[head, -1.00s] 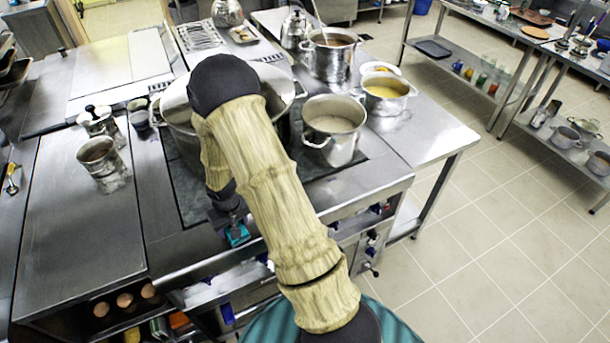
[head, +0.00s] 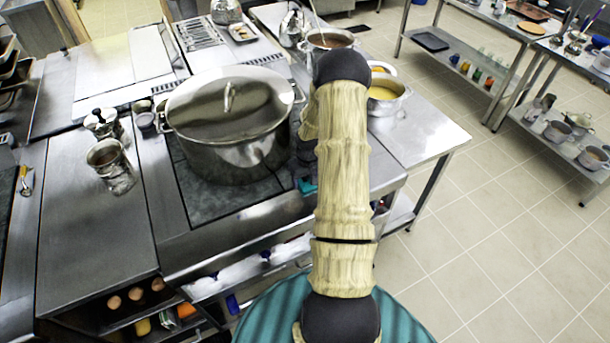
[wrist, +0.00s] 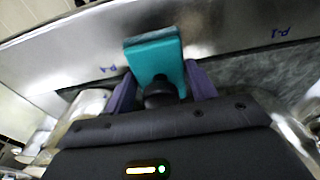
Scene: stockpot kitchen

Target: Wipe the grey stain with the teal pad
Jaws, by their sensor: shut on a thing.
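The teal pad (wrist: 155,58) is between the two purple fingers of my gripper (wrist: 162,86) in the wrist view, and the gripper is shut on it. In the head view, a small part of the teal pad (head: 307,185) shows at the front edge of the stove top, just left of my arm and right of the large lidded pot. My gripper is mostly hidden there by dark wrist parts and the arm. I cannot tell whether the pad touches the surface. I cannot make out the grey stain in either view.
The large lidded stockpot (head: 228,120) stands on the stove close to my wrist. A pot with yellow contents (head: 386,98) is at the right, partly behind my arm. A steel mug (head: 110,165) stands on the left counter. The right tabletop (head: 430,132) has clear room.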

